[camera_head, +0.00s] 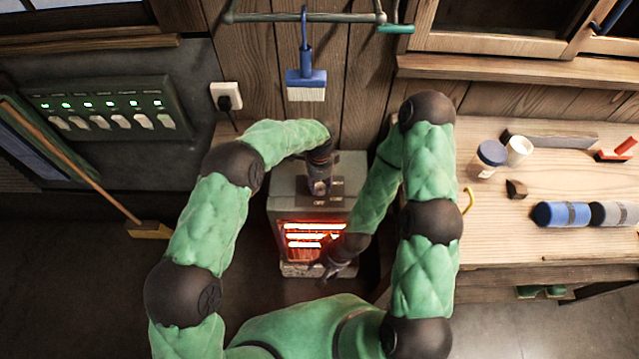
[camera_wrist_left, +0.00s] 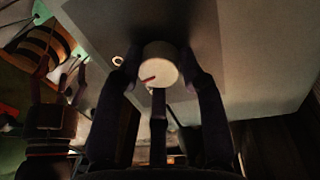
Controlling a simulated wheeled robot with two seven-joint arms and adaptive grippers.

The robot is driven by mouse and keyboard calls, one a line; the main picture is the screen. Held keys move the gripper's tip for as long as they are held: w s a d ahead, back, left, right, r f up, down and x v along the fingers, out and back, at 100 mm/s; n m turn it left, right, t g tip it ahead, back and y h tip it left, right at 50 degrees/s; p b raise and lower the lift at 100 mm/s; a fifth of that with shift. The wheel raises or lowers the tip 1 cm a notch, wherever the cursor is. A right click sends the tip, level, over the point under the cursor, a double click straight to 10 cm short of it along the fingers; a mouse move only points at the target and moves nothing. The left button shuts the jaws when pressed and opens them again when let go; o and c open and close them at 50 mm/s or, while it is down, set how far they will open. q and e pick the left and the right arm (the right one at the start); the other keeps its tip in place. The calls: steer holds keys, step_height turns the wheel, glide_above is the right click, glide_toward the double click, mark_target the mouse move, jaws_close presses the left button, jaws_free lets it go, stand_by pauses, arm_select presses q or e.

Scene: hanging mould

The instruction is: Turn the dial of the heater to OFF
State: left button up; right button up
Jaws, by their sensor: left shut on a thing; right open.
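The heater (camera_head: 345,170) is a grey metal box standing on the floor against the wooden wall, its bars glowing orange behind the front opening. Its dial (camera_wrist_left: 160,66) is a round white knob with a red mark, which points to the lower left in the left wrist view. My left gripper (camera_head: 319,188) is over the heater's top, its fingers shut on the dial; it hides the dial in the head view. Any lettering around the dial is too dark to read. My right gripper (camera_head: 328,270) is open and low in front of the heater's glowing front.
A wooden workbench (camera_head: 515,228) with jars and blue and grey rolls stands to the right. A switch panel (camera_head: 106,110) with green lights is on the left wall. A broom (camera_head: 150,229) leans at left. A blue brush (camera_head: 306,80) hangs behind the heater.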

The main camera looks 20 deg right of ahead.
arm_select(q)
steer(key=shift+d+m, duration=0.15)
steer(key=shift+m, duration=1.25)
steer(key=o, duration=0.9)
steer(key=shift+o, duration=1.2)
steer(key=shift+d, duration=0.1)
